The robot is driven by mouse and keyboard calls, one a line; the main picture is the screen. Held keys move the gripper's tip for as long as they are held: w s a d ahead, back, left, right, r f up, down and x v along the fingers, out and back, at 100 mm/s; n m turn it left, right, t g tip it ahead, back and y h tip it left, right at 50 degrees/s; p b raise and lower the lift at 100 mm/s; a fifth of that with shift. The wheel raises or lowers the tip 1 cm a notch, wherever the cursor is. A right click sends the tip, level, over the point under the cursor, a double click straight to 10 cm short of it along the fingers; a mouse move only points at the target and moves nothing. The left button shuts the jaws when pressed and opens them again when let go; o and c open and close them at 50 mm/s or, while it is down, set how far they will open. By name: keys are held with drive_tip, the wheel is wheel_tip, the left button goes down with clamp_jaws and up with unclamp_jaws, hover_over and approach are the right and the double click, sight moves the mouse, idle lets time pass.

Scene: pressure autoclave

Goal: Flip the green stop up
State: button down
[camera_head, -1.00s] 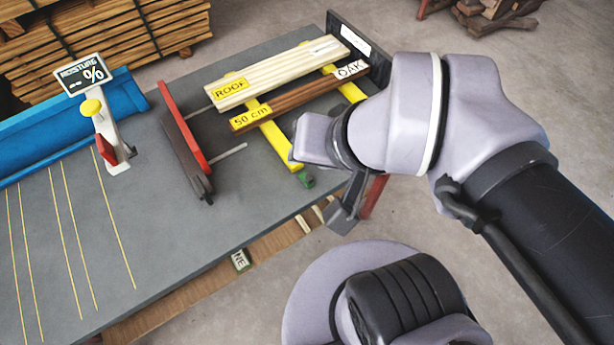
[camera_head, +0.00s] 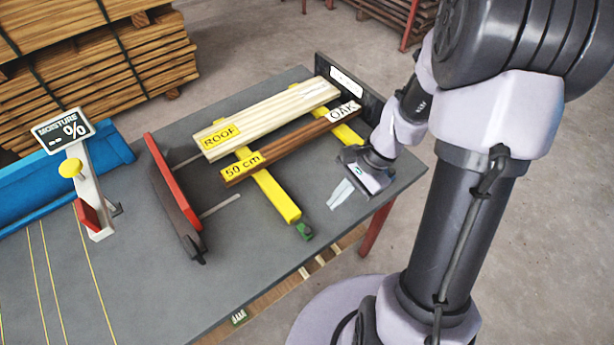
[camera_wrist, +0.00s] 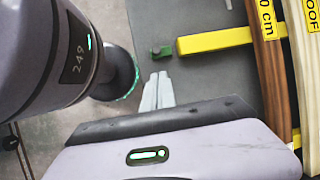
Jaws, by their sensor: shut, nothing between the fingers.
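The green stop (camera_head: 304,231) sits at the near end of the yellow bar (camera_head: 276,195), at the table's front edge. In the wrist view the green stop (camera_wrist: 163,51) lies just beyond the fingertips, at the end of the yellow bar (camera_wrist: 215,40). My gripper (camera_head: 335,200) is over the table, to the right of the stop and apart from it in the head view. Its pale fingers are closed together and empty, as the wrist view also shows my gripper (camera_wrist: 159,80). I cannot tell its exact height over the table.
A pale ROOF board (camera_head: 270,115) and a brown 50 cm board (camera_head: 290,145) lie across the yellow bars. A red and dark fence (camera_head: 175,195) stands to the left. A moisture meter (camera_head: 85,180) stands farther left. The grey table (camera_head: 240,275) is clear in front.

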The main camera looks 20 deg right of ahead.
sight(317, 230)
drive_tip(key=shift+s, duration=0.1)
drive_tip(key=b+x, duration=0.5)
drive_tip(key=x, duration=0.5)
drive_tip(key=shift+r, duration=0.1)
drive_tip(key=shift+r+p, duration=0.15)
drive_tip(key=shift+p, duration=0.35)
drive_tip(key=shift+w+p, duration=0.2)
drive_tip(key=shift+p, duration=0.25)
